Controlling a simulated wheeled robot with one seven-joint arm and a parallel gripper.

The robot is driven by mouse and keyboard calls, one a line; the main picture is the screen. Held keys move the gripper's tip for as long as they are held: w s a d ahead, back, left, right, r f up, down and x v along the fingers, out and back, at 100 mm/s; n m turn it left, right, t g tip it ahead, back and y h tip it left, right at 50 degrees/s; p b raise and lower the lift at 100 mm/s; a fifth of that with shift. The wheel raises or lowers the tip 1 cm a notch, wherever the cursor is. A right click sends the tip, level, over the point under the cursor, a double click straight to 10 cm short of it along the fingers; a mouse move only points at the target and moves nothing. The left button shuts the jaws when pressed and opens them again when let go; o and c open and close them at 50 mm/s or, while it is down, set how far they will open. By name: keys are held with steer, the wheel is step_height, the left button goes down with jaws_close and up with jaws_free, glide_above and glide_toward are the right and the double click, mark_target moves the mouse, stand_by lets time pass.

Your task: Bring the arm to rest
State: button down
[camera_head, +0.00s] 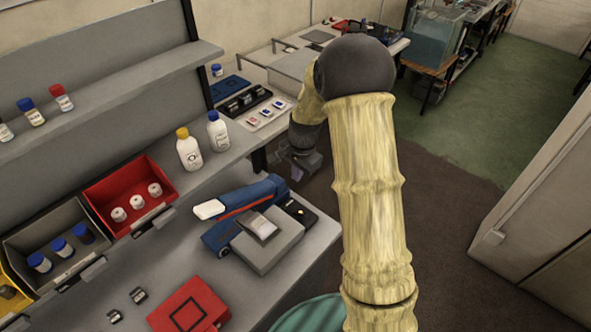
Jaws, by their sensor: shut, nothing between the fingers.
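My arm, in a pale yellow sleeve with a dark rounded elbow, rises through the middle of the head view and bends down to the left. My gripper (300,172) hangs at its end, small and dark, over the floor just off the bench edge. It is shut, with nothing seen in it. The fingertips are small and partly lost against the dark floor. It appears apart from the bench and the things on it.
The bench (165,262) on the left holds a blue device (240,212), a red bin (130,190), a grey bin (55,235) and two white bottles (189,152). A white cabinet (540,190) stands at right. Open floor (480,125) lies between.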

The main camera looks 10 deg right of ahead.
steer(key=s+r+n, duration=0.4)
steer(key=s+n, duration=0.1)
steer(key=s, duration=0.5)
steer(key=s+r+n+t, duration=0.1)
steer(key=s+r+n, duration=0.4)
steer(key=s, duration=0.6)
steer(key=shift+r+n+h, duration=0.2)
steer(key=shift+n+h, duration=0.2)
steer(key=shift+n, duration=0.1)
steer(key=shift+s, duration=0.15)
